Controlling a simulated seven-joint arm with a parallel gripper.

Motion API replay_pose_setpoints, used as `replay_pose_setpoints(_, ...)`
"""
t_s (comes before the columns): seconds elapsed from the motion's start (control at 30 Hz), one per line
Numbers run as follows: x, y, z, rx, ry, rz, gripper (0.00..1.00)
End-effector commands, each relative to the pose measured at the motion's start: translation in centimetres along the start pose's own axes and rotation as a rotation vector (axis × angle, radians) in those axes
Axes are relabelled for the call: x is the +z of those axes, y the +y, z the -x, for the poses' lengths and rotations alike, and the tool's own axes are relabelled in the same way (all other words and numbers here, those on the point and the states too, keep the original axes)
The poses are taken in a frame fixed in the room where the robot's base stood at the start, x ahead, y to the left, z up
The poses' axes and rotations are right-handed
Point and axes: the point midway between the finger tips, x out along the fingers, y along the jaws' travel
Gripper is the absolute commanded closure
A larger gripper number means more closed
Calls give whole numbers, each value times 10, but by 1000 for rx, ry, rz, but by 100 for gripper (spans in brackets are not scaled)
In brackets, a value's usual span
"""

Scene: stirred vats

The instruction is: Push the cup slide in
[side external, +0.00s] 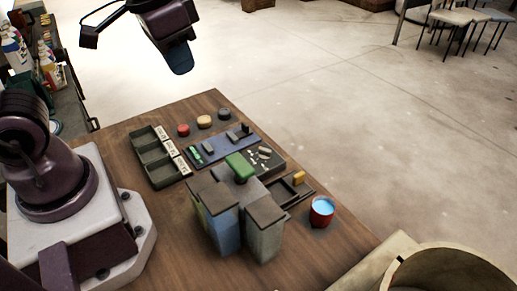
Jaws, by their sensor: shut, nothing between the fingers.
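My gripper (181,62) is at the top of the side external view, shut and empty, high and well away from the table-top things. A dark shallow frame with a yellow block (299,178) at its far end lies right of the vats; it looks like the cup slide, and its near part is partly hidden by a vat. A red cup with blue liquid (322,212) stands upright close to the frame's right end. I cannot tell whether the cup rests on the slide or on the table.
Lidded vats (265,231) stand at the table's middle, with a green block (240,166) behind them. A blue panel (223,147), a compartment tray (157,160) and round red and yellow knobs (204,121) lie farther back. A round tub (446,270) is at lower right.

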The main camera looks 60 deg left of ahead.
Motion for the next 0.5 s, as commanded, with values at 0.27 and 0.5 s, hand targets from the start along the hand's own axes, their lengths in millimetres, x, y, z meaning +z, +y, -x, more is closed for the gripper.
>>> replay_pose_setpoints(0.27,40,-7,34,-11,203,30,100)
replay_pose_setpoints(0.5,40,-12,35,-23,207,51,63)
